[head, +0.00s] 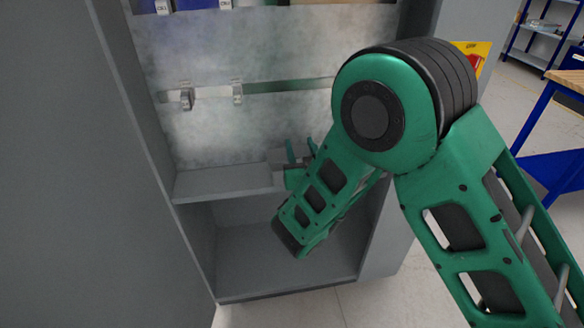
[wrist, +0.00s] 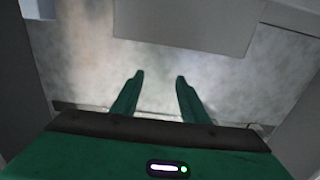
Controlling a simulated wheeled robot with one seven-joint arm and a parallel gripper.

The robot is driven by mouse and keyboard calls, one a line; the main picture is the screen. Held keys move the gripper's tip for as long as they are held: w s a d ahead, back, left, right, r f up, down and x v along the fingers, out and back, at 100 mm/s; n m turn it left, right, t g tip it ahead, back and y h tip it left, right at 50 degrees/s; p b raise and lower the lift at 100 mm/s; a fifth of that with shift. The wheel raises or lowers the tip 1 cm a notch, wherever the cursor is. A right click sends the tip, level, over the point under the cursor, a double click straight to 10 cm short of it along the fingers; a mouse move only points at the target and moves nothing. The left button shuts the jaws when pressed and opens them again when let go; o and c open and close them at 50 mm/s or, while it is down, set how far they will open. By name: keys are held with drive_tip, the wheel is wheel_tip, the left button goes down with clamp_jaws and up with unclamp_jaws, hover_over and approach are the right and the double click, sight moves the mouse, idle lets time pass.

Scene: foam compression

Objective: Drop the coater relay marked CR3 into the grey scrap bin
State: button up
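My gripper (head: 301,149) is in front of the cabinet's back panel, just above the inner shelf and below the rail. In the wrist view its two green fingers (wrist: 158,77) stand apart with nothing between them. I cannot make out a grey scrap bin in either view.
The open grey cabinet has a metal rail (head: 290,86) with clips across its mottled back panel and a shelf (head: 225,181) below. The compartment under the shelf (head: 285,262) looks empty. Side walls bound the space. A blue-framed bench (head: 560,130) stands at the right.

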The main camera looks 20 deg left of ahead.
drive_tip(key=v, duration=1)
drive_tip(key=shift+s, duration=0.3)
drive_tip(key=shift+d, duration=0.2)
idle(0.3)
